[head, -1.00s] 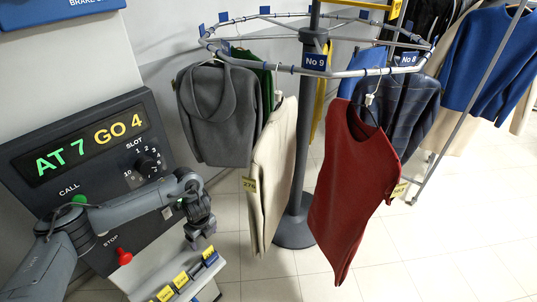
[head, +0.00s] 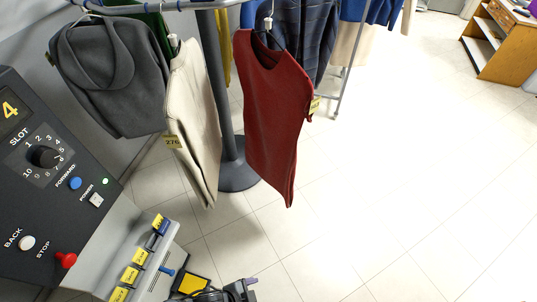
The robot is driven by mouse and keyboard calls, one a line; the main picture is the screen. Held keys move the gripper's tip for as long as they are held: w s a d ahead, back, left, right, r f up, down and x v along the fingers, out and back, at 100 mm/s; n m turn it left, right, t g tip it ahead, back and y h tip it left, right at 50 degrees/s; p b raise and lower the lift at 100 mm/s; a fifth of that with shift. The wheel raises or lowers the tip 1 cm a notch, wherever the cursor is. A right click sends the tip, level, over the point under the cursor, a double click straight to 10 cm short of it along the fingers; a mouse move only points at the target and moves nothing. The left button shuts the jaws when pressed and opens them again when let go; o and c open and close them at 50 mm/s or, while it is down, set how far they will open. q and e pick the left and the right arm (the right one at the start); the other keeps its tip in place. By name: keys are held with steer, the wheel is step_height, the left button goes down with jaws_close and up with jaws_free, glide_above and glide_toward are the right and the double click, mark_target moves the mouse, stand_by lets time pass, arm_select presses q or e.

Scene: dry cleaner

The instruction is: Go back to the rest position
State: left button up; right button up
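The garment rail (head: 215,5) crosses the top. A grey hooded garment (head: 112,75), a cream garment (head: 195,125) with tag 276 and a red garment (head: 270,110) hang from it.
A sloped grey ledge with yellow-labelled pieces (head: 130,275) juts below the panel. A dark object (head: 235,292), cut off at the bottom edge, is unclear. The rail's round base (head: 238,178) stands on the floor. A wooden desk (head: 505,40) is top right. Floor between is clear.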

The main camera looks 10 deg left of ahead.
arm_select(q)
steer(key=w+a+r+n+y, duration=0.1)
steer(key=a+r+n+y, duration=0.4)
steer(key=a+r+n, duration=0.8)
step_height(320, 180, up, 16)
steer(key=a+m+p, duration=0.1)
steer(key=m+p, duration=0.2)
steer(key=p, duration=1.6)
steer(key=shift+s+a+r, duration=0.15)
steer(key=shift+s+a, duration=0.25)
